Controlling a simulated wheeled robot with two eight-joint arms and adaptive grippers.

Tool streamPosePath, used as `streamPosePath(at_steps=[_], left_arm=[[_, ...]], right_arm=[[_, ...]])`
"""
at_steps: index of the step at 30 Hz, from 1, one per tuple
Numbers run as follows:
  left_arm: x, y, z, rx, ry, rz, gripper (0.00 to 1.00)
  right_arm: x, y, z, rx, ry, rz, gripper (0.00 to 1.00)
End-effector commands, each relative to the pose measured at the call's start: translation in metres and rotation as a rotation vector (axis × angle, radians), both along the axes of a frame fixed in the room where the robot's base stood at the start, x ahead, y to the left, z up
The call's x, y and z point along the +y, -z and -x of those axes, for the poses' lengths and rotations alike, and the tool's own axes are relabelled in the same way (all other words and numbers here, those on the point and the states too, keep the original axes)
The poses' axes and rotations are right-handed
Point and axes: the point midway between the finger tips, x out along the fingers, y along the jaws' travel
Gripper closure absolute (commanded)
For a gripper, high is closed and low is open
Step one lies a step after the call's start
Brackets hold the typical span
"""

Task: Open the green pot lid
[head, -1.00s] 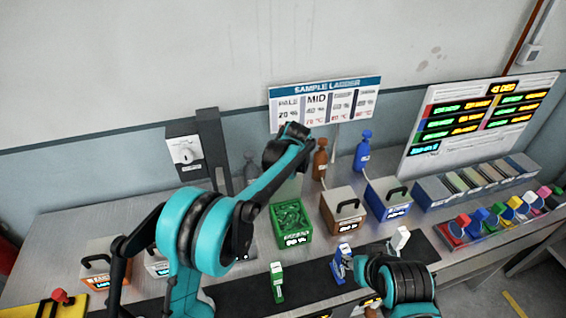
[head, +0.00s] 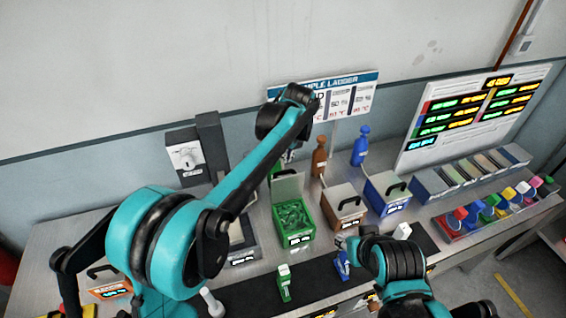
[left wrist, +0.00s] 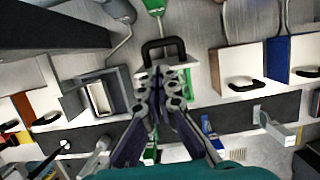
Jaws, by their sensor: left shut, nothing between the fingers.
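The green pot (head: 293,239) is an open-topped green box with green contents, standing mid-table in the head view. Its pale lid (head: 287,187) stands tilted up at the pot's back edge, uncovering the contents. In the left wrist view the lid's black handle (left wrist: 163,42) is just beyond the fingertips of my left gripper (left wrist: 164,78). That gripper is shut and empty; I cannot tell whether it touches the lid. In the head view my left arm mostly hides it.
A brown pot (head: 345,211) and a blue pot (head: 388,192), both lidded, stand right of the green pot. Brown (head: 319,158) and blue (head: 361,147) bottles stand behind them. A black strip in front holds small tagged pieces, including a green one (head: 285,284).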

Motion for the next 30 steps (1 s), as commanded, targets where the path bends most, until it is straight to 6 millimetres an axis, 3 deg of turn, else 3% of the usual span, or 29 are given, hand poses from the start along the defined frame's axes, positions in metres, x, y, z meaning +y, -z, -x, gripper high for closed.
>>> streamPosePath(at_steps=[18,30], left_arm=[[0.006,0.086,-0.020,0.008,0.000,0.004,1.00],[0.007,0.094,-0.022,0.008,0.000,0.004,1.00]], right_arm=[[0.000,0.013,0.000,0.000,0.000,0.000,0.60],[0.000,0.014,0.000,0.000,0.000,0.000,0.60]])
